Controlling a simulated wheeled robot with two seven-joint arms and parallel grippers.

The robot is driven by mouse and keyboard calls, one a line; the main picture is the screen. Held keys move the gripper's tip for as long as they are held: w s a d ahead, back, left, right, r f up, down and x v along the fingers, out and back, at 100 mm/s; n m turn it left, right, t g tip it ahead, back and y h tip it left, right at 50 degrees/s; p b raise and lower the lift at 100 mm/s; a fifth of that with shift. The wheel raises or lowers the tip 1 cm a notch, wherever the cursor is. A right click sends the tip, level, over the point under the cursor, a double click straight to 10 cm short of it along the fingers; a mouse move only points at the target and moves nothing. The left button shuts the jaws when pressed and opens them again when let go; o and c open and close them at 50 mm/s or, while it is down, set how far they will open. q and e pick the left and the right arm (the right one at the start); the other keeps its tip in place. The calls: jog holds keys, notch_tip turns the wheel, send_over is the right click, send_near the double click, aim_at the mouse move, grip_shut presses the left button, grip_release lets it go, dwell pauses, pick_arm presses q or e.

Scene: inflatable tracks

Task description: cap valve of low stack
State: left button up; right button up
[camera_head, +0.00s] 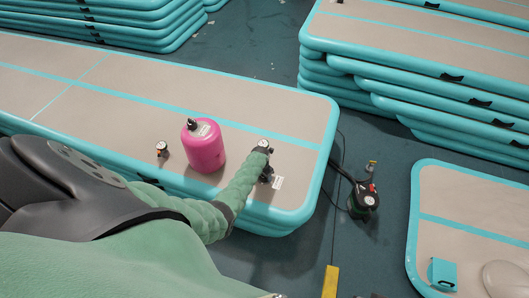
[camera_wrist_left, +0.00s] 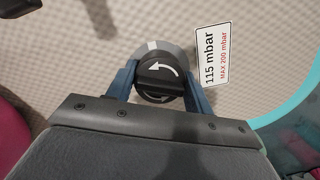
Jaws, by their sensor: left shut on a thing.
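The low stack (camera_head: 270,112) of beige and teal inflatable tracks lies across the left and middle of the head view. My left gripper (camera_head: 265,173) is over its top track near the right end. In the left wrist view the blue fingers of my left gripper (camera_wrist_left: 159,88) are shut on a round black cap (camera_wrist_left: 159,74) with a white curved arrow. A grey ring (camera_wrist_left: 158,50) with a white mark shows around the cap, close to the track surface. How far the cap is seated on the valve cannot be told. My right gripper is not in view.
A pressure label (camera_wrist_left: 212,55) reading 115 mbar, MAX 200 mbar lies beside the cap. A pink bottle (camera_head: 204,148) and a small gauge (camera_head: 161,148) stand left of my gripper. A pump (camera_head: 363,200) with a hose is on the floor. Taller stacks (camera_head: 420,60) stand behind.

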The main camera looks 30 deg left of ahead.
pick_arm(q)
jog(key=shift+n, duration=1.1)
jog(key=o, duration=1)
jog(key=shift+o, duration=0.2)
jog(key=shift+r, duration=0.1)
jog(key=shift+s+r+p, duration=0.1)
jog(key=shift+r+p, duration=0.2)
jog(key=shift+r, duration=0.35)
jog(key=shift+s+r, duration=0.15)
jog(key=shift+r, duration=0.9)
jog(key=shift+s+r, duration=0.2)
jog(key=shift+r, duration=0.8)
jog(key=shift+s+r, duration=0.15)
jog(key=shift+r, duration=0.9)
